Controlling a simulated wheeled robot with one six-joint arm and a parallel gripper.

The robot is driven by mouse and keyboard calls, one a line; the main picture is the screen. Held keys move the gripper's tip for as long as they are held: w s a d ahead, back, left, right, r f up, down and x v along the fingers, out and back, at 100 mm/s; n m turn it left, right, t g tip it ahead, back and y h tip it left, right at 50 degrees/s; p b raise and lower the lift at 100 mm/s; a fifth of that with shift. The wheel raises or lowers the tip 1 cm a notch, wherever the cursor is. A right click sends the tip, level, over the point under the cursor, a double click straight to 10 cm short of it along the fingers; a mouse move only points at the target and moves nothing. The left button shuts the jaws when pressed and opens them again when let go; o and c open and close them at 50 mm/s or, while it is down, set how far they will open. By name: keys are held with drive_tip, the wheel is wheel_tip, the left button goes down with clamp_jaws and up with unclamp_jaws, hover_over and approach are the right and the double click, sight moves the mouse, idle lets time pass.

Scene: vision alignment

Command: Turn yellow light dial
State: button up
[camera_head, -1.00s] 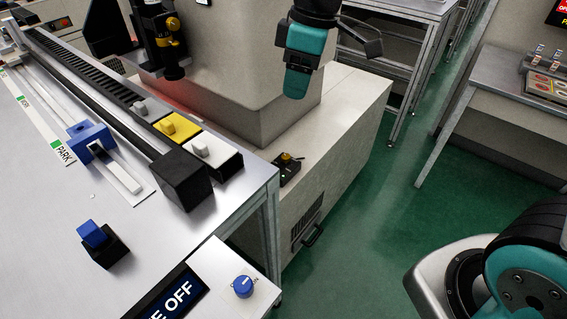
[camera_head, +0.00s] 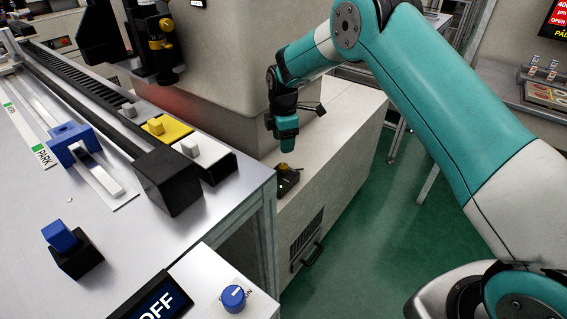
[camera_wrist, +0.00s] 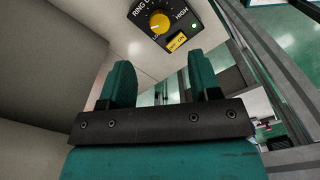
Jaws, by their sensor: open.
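The yellow light dial (camera_wrist: 160,22) is a round yellow knob on a black box (camera_wrist: 186,15) labelled "RING" and "HIGH", with a green lamp and a small yellow switch. In the head view the same dial (camera_head: 284,167) shows on the box on the pale ledge at the base of the machine. My gripper (camera_head: 285,143) is above the box there, pointing down. In the wrist view its two teal fingers (camera_wrist: 162,75) stand apart with nothing between them. The dial lies beyond the fingertips, roughly in line with the gap, and is not touched.
The machine's pale body (camera_head: 215,85) rises directly behind and left of my gripper. A steel bench (camera_head: 150,228) with a rail, coloured blocks and a blue dial (camera_head: 233,298) stands at the left. Green floor (camera_head: 365,220) is open at the right.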

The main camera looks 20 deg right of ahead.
sight(283, 166)
wheel_tip(283, 166, down, 9)
drive_tip(key=shift+f+p, duration=0.15)
drive_tip(key=shift+p, duration=0.3)
drive_tip(key=c, duration=0.9)
